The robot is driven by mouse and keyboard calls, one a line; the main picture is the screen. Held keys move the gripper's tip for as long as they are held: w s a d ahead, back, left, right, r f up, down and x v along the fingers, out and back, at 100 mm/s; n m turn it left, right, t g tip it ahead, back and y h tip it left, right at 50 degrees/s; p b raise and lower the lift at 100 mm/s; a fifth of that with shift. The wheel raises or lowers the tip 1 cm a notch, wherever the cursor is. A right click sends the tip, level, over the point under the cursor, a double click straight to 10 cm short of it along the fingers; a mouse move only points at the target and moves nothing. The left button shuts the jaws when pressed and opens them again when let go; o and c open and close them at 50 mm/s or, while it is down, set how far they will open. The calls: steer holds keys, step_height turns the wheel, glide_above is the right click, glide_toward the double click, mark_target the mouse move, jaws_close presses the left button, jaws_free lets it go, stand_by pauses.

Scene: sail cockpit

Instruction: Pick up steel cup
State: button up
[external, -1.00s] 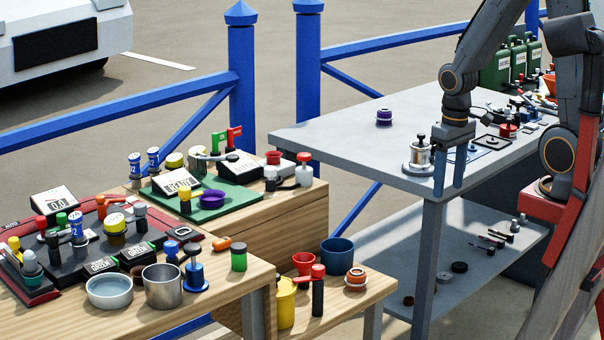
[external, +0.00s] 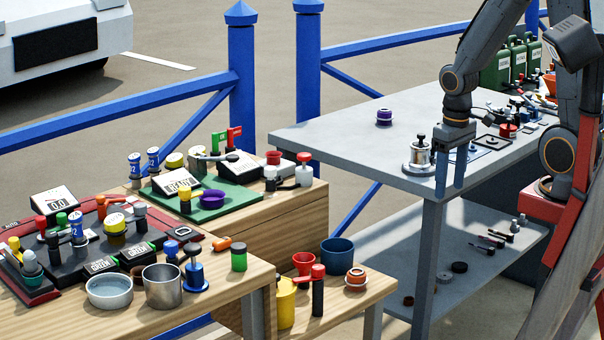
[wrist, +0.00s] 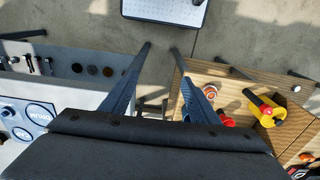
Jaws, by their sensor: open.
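The steel cup (external: 162,286) stands upright on the wooden table at the lower left of the external view, between a pale round bowl (external: 109,291) and a blue-based fitting (external: 194,274). My gripper (external: 449,192) hangs fingers down at the front edge of the grey table, far to the right of the cup. In the wrist view my gripper (wrist: 162,48) shows two spread fingers with nothing between them. I cannot make out the steel cup in the wrist view.
A metal fitting (external: 420,156) stands on the grey table (external: 340,130) close to my gripper. A low wooden bench (external: 340,300) holds a blue cup (external: 337,256), a red cup (external: 303,264) and a yellow container (external: 285,302). Blue railings (external: 240,80) run behind.

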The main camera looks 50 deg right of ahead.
steer(key=shift+o, duration=0.6)
steer(key=o, duration=0.5)
steer(key=shift+c, duration=0.2)
steer(key=shift+r, duration=0.1)
